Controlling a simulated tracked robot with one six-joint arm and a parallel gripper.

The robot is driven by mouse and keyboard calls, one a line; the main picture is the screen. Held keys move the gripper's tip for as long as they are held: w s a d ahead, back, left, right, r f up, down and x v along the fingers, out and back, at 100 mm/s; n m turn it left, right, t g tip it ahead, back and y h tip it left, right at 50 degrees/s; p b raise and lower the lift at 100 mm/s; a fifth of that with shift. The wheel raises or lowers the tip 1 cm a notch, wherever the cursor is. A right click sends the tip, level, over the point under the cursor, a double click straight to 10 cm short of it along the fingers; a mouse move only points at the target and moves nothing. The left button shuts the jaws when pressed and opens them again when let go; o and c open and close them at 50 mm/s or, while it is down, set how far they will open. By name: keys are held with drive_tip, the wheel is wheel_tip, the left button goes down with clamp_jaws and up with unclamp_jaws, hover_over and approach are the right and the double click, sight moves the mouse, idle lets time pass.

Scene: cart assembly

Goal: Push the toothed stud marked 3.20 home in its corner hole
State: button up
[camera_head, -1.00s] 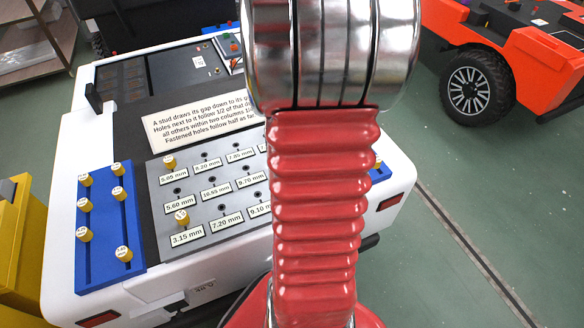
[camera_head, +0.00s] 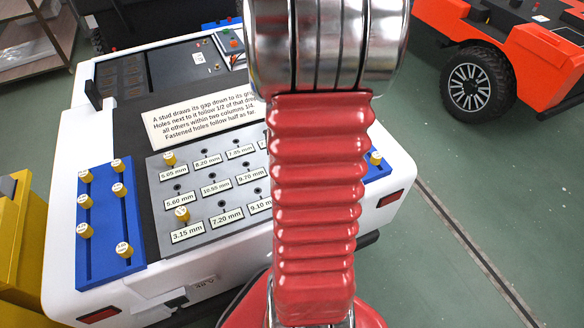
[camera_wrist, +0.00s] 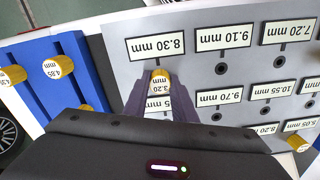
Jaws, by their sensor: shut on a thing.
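The yellow toothed stud marked 3.20 (camera_wrist: 159,82) is between the jaws of my gripper (camera_wrist: 160,98) in the wrist view, with its marked top facing the camera. My gripper is shut on it, over the grey plate (camera_wrist: 125,68) at the corner place labelled 8.30 mm (camera_wrist: 162,46). The hole there is hidden under the stud and jaws. I cannot tell how deep the stud sits. In the head view my arm hides this corner and the gripper.
Yellow studs stand at the 5.05 mm (camera_head: 169,158) and 3.15 mm (camera_head: 182,213) corners. A blue rack (camera_head: 103,225) with several studs lies left; another blue rack (camera_head: 378,172) shows partly at right. A white sign (camera_head: 200,122) lies behind the plate.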

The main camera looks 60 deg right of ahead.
drive_tip(key=shift+f, duration=0.25)
drive_tip(key=o, duration=1.1)
wheel_tip(320, 180, up, 14)
drive_tip(key=shift+f, duration=0.15)
idle(0.8)
